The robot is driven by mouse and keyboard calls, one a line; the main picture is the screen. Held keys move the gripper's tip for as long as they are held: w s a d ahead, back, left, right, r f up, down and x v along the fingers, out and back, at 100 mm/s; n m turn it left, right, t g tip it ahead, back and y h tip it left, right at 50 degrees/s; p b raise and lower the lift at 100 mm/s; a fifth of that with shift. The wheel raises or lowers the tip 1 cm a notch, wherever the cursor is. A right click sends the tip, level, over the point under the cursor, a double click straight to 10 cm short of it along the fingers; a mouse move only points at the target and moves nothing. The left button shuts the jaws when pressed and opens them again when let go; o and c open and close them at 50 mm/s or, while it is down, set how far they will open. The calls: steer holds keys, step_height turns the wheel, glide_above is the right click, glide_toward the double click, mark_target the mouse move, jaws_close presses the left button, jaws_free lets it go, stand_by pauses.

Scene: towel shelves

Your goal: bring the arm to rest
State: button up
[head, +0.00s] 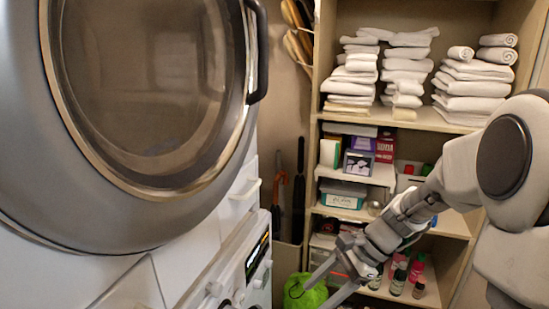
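My arm (460,175) reaches in from the right side of the head view. My gripper (332,283) points down and to the left in front of the lower shelves. Its two fingers are spread apart with nothing visible between them. The tips are near a bright green bag on the floor in the picture, but I cannot tell the distance in depth.
A large washer door (150,90) fills the left, above white drawers and a control panel (257,258). The shelf unit (395,118) holds folded white towels (472,80), boxes (370,148) and bottles (399,278). A green bag (303,294) lies low at centre.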

steer(key=s+d+r+n+t+h+p, duration=0.1)
steer(key=s+d+r+n+t+h, duration=0.1)
steer(key=s+r+n, duration=0.5)
steer(key=s+d+r+n+t+h+p, duration=0.2)
steer(key=s+r+n+t+h, duration=0.2)
steer(key=s+r+n, duration=0.3)
steer(key=shift+s+d+r+h, duration=0.3)
steer(key=shift+d+r+h, duration=0.1)
steer(key=shift+r+h, duration=0.45)
steer(key=shift+a+f, duration=0.1)
